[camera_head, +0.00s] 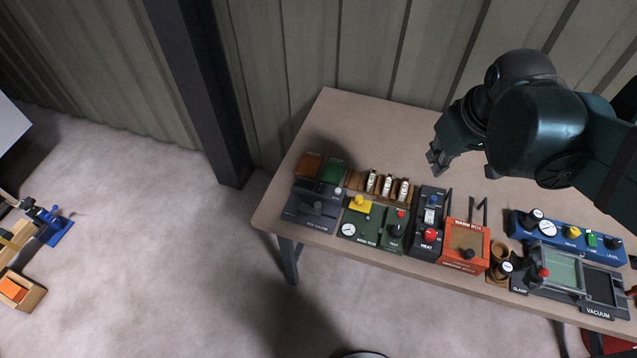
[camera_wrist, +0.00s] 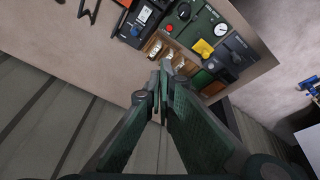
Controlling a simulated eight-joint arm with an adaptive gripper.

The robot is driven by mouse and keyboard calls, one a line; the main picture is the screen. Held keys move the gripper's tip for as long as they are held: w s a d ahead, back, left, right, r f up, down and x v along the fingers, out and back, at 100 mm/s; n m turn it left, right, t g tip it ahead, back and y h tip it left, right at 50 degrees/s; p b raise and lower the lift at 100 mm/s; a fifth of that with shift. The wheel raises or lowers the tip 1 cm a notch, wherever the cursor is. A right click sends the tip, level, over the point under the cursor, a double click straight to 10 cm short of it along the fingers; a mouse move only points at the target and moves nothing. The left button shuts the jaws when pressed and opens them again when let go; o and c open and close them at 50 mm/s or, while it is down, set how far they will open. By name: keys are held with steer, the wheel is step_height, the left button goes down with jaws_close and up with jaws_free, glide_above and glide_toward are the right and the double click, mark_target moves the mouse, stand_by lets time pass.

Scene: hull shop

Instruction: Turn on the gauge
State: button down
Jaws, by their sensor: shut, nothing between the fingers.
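A round white dial gauge (camera_head: 348,229) sits on a green panel at the left part of the bench; it also shows in the wrist view (camera_wrist: 220,29). A yellow part (camera_head: 359,204) is above it, and a dark knob (camera_head: 395,231) is to its right. A second white dial (camera_head: 547,228) is on the blue panel at the right, beside a black knob (camera_head: 533,217). My gripper (camera_head: 437,161) is over the back of the bench, above and behind the panels. In the wrist view my gripper (camera_wrist: 164,68) has its fingers together and empty. It touches no panel. The dial readings are too small to tell.
White bottles (camera_head: 387,185) stand in a wooden rack behind the green panel. The heat box (camera_head: 428,225) and orange warm box (camera_head: 464,244) stand mid-bench. The vacuum unit (camera_head: 600,290) is at right. The bench (camera_head: 365,125) is clear at the back left.

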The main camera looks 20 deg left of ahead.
steer(key=w+a+f+n+g+p, duration=0.1)
steer(key=w+a+f+n+g, duration=0.15)
steer(key=a, duration=0.55)
steer(key=w+a+f+n+g+p, duration=0.1)
steer(key=w+a+f+n, duration=0.1)
steer(key=a+n, duration=0.35)
steer(key=n+g+h+p, duration=0.1)
steer(key=n+g, duration=0.1)
steer(key=n, duration=0.1)
glide_above(318, 191)
steer(key=w, duration=0.2)
step_height(318, 191, down, 7)
steer(key=shift+w, duration=0.15)
steer(key=shift+f, duration=0.2)
steer(key=f, duration=0.4)
steer(key=s+f, duration=0.1)
steer(key=f, duration=0.4)
steer(key=s+f, duration=0.1)
steer(key=f, duration=0.3)
steer(key=shift+f, duration=0.25)
steer(key=shift+b, duration=0.3)
